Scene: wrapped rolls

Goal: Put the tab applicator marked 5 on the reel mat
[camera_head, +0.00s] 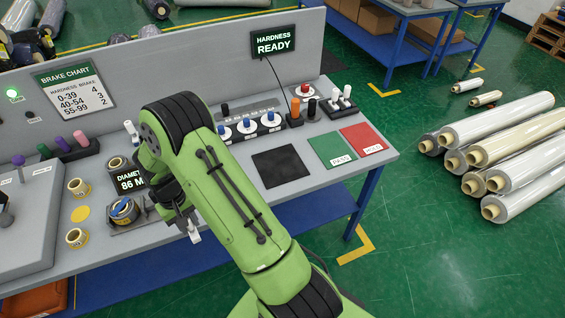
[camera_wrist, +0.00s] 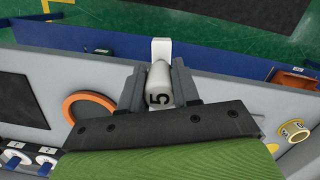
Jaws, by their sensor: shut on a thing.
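The tab applicator marked 5 (camera_wrist: 159,85) is a pale grey cylinder with a white flat tip, held between my gripper's fingers (camera_wrist: 159,88) in the wrist view. In the head view my gripper (camera_head: 183,218) is over the table's front edge, and the applicator's white tip (camera_head: 194,235) shows below it. The arm hides most of the applicator there. A plain black square mat (camera_head: 280,166), which I take for the reel mat, lies flat and empty on the table, right of my gripper. Part of it shows at the left of the wrist view (camera_wrist: 22,98).
Green (camera_head: 331,150) and red (camera_head: 362,138) labelled pads lie right of the black mat. White-and-blue knobbed pieces (camera_head: 246,126) stand behind it. The diameter gauge (camera_head: 130,182) and small cores (camera_head: 77,237) are left of my gripper. An orange ring (camera_wrist: 90,106) shows in the wrist view.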

